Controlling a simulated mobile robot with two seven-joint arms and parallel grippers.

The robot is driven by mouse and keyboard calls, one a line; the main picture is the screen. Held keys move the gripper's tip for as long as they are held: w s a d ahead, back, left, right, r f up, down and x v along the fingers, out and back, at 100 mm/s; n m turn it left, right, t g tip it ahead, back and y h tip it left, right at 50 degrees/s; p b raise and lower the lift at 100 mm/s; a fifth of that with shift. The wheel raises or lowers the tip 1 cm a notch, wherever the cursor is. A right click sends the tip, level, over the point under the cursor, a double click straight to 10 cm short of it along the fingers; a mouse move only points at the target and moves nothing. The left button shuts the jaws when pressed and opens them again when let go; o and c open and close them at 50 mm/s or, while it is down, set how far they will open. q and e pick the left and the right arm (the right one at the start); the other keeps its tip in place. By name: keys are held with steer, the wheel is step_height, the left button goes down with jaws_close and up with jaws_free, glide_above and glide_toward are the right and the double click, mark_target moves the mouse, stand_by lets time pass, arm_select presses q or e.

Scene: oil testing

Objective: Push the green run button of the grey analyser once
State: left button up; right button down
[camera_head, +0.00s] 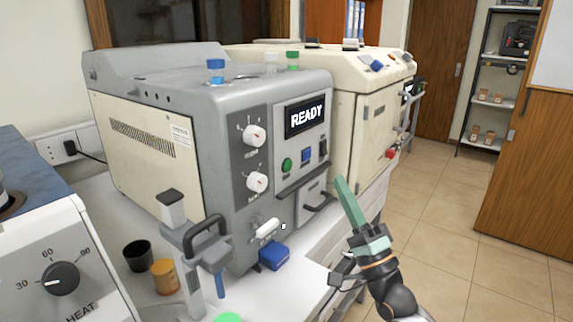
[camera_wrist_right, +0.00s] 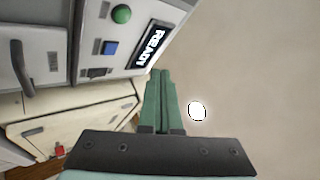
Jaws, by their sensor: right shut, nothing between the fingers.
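The grey analyser (camera_head: 215,112) stands on the white bench, and its display (camera_head: 305,117) reads READY. Its round green run button (camera_head: 287,164) is on the front panel below the display, left of a blue square button (camera_head: 307,155). The green button (camera_wrist_right: 121,14) also shows at the top of the right wrist view. My right gripper (camera_head: 343,182) has green fingers, is shut and empty, and is in front of the analyser, right of and a little below the button in the head view. The fingers are apart from the button. My left gripper is not seen.
A cream machine (camera_head: 375,105) stands behind the analyser. A black cup (camera_head: 138,255), an amber jar (camera_head: 164,276) and a blue block (camera_head: 274,256) are on the bench. A heater with a dial (camera_head: 60,278) is at the left. The floor at the right is clear.

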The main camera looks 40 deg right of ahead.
mark_target(288, 166)
steer(key=w+a, duration=0.2)
steer(key=w, duration=0.6)
steer(key=shift+w+a, duration=0.2)
steer(key=shift+w, duration=0.1)
stand_by(0.7)
stand_by(1.1)
steer(key=shift+w, duration=0.1)
steer(key=shift+w+a, duration=0.15)
steer(key=shift+w, duration=0.15)
